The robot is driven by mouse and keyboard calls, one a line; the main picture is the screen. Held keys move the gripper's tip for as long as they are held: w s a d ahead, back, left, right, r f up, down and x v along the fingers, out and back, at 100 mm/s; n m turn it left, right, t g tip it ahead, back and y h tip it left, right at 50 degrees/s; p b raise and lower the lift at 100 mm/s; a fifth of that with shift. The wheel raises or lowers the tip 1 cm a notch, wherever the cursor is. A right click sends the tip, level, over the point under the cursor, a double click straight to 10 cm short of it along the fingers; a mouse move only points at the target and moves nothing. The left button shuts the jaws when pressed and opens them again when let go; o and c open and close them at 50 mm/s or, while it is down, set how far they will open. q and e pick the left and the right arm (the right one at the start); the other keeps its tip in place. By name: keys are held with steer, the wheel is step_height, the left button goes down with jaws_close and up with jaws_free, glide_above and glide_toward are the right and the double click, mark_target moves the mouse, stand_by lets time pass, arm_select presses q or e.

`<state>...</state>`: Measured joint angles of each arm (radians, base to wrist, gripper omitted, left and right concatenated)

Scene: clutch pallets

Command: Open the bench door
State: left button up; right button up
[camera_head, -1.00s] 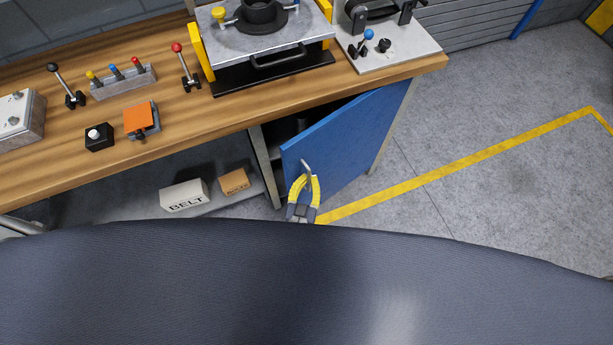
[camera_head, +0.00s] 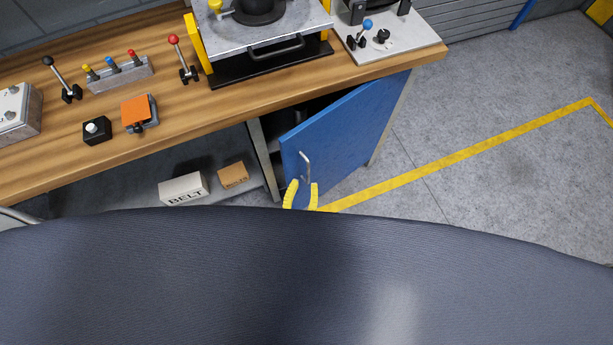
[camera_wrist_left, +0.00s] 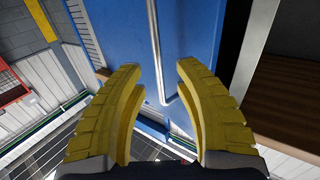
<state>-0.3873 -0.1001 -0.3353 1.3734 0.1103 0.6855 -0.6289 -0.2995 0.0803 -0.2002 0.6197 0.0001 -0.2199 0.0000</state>
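The blue bench door (camera_head: 345,140) stands partly open under the right end of the workbench, with a dark gap along its top left. Its metal handle (camera_head: 306,166) is a thin vertical bar near the door's left edge. My left gripper (camera_head: 301,188) has yellow fingers and sits at the handle's lower end, its body hidden by my dark front. In the left wrist view, the fingers (camera_wrist_left: 159,78) are spread apart with the handle (camera_wrist_left: 156,50) passing ahead of the gap, apparently not clamped. The blue door (camera_wrist_left: 200,30) fills the background there. My right gripper is not in view.
The wooden workbench (camera_head: 180,98) holds levers, an orange switch (camera_head: 139,112) and a metal fixture (camera_head: 262,40). A BELT box (camera_head: 184,189) and a small brown box (camera_head: 233,175) sit on the shelf below. The floor right of the door is clear, with a yellow line (camera_head: 450,165).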

arm_select(q)
steer(key=shift+s+a, duration=0.15)
steer(key=shift+s, duration=1)
